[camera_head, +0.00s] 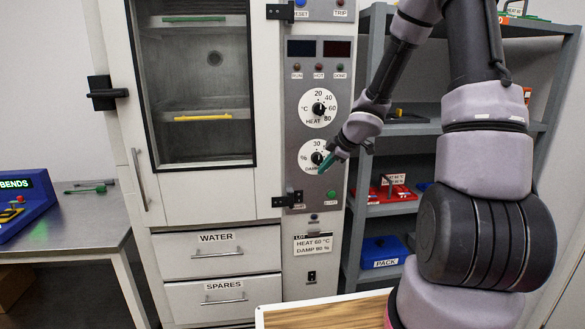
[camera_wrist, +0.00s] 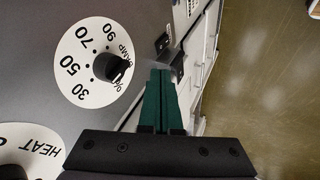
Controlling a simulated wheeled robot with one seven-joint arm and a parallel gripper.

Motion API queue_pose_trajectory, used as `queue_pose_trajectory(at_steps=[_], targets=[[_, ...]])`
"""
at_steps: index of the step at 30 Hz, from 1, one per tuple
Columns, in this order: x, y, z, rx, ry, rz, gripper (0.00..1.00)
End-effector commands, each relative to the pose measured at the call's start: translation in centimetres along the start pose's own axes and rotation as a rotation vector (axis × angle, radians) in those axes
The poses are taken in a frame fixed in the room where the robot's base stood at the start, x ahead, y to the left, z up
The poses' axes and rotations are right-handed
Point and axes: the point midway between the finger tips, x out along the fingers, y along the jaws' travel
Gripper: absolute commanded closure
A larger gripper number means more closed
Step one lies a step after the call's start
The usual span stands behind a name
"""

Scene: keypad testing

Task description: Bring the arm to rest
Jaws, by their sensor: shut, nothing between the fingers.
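My gripper (camera_head: 327,163) is shut and empty, with green fingers, in front of the control panel at the DAMP dial (camera_head: 308,158). In the wrist view its green fingers (camera_wrist: 160,100) lie side by side, just right of the DAMP dial (camera_wrist: 97,62) and pointing toward a black bracket (camera_wrist: 170,52). I cannot tell whether the fingertips touch the panel. My arm reaches in from the right in the head view, bent at the elbow. The HEAT dial (camera_head: 318,108) is above the DAMP dial; part of it (camera_wrist: 30,150) shows at the lower left of the wrist view.
The cabinet's glass door (camera_head: 200,90) is left of the panel, with WATER (camera_head: 216,252) and SPARES (camera_head: 222,298) drawers below. A grey shelf unit (camera_head: 400,128) with red and blue items stands behind my arm. A metal table (camera_head: 80,225) is at the left. A wooden top (camera_head: 325,312) is in front.

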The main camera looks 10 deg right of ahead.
Motion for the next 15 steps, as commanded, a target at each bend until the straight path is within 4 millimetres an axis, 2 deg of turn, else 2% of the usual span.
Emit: queue_pose_trajectory(at_steps=[4,8,11,15], targets=[[-5.1,2.9,0.3,0.140,-0.135,0.130,1.00],[-11.5,4.3,0.7,0.349,-0.251,0.267,1.00],[-16.4,4.1,0.6,0.527,-0.304,0.355,1.00],[-22.6,2.1,0.1,0.797,-0.327,0.440,1.00]])
